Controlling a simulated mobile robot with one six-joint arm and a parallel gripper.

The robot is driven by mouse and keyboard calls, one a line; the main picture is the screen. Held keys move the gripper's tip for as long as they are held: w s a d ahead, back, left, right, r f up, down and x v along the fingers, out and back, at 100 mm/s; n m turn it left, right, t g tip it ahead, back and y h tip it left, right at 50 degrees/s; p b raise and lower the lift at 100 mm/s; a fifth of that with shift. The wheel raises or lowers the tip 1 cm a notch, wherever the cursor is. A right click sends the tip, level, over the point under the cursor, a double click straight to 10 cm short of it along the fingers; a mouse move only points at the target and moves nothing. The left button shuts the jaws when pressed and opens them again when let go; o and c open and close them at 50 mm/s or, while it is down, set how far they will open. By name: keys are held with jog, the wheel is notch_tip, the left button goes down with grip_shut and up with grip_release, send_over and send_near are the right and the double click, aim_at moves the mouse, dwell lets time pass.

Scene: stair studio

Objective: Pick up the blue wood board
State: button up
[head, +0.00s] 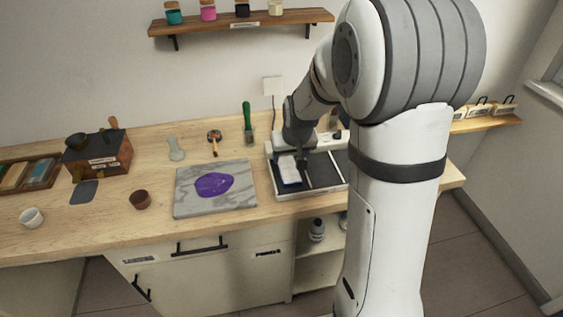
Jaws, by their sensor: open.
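My gripper (296,158) is open, pointing down over the left compartment of a white tray (310,189) with dark compartments. A pale, bluish-white flat piece (289,171) lies in that compartment, right by the fingertips. I cannot tell whether the fingers touch it. No clearly blue board stands out; this pale piece may be it, but its colour and material are too small to tell. My wrist and arm hide part of the tray and whatever lies behind them.
A marble slab (236,204) with a purple patch (214,184) lies left of the tray. A green-handled tool (247,116) stands behind. A brown cup (140,200), a white cup (32,217), a dark flat piece (84,192) and a wooden box (98,155) are farther left. A shelf (240,22) hangs above.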

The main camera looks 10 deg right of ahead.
aim_at(289, 169)
jog(key=shift+p+x, duration=0.3)
jog(key=shift+x, duration=1.3)
jog(key=shift+s+p+x, duration=0.1)
jog(key=shift+p+x, duration=0.3)
jog(key=shift+x, duration=0.8)
jog(key=shift+s+p+x, duration=0.15)
jog(key=shift+p+x, duration=0.2)
jog(key=shift+x, duration=0.85)
jog(key=shift+d+f, duration=0.1)
jog(key=shift+d, duration=0.05)
jog(key=shift+c, duration=0.2)
jog(key=c, duration=0.8)
